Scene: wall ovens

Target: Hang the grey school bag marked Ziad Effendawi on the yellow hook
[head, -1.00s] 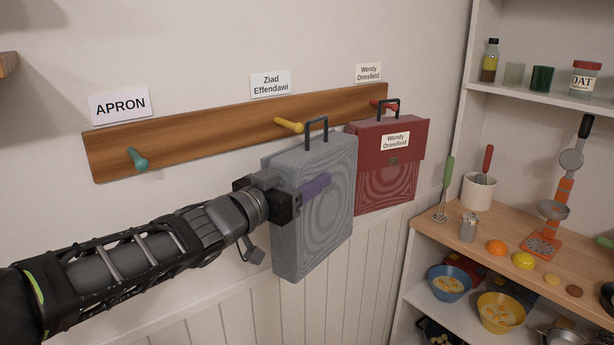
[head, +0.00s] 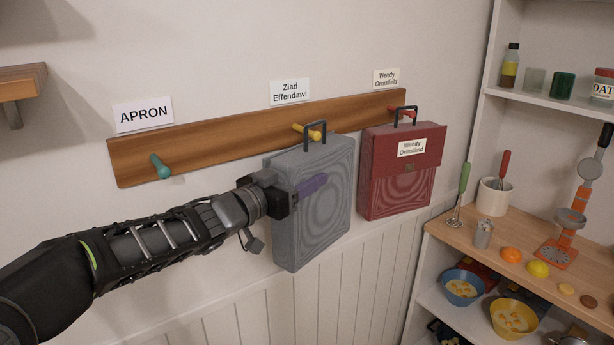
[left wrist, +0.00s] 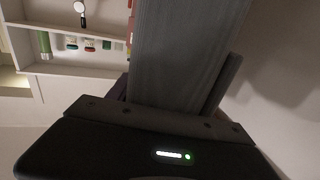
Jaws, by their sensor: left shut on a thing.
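The grey school bag (head: 320,222) hangs upright in front of the white wall. My left gripper (head: 298,192) is shut on its left side edge. In the left wrist view the bag's grey side (left wrist: 180,50) fills the middle, between the fingers. The bag's dark handle (head: 316,124) stands up at the yellow hook (head: 301,129). Hook and handle overlap in the head view; I cannot tell whether the hook passes through the loop. The label "Ziad Effendawi" (head: 290,92) is above this hook. My right gripper is not in view.
The wooden rail (head: 225,138) carries a free teal hook (head: 160,167) under the "APRON" label (head: 143,114). A red bag (head: 400,182) marked Wendy Ormsfield hangs at the red hook (head: 398,110), close right of the grey bag. Shelves with kitchenware (head: 520,210) stand further right.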

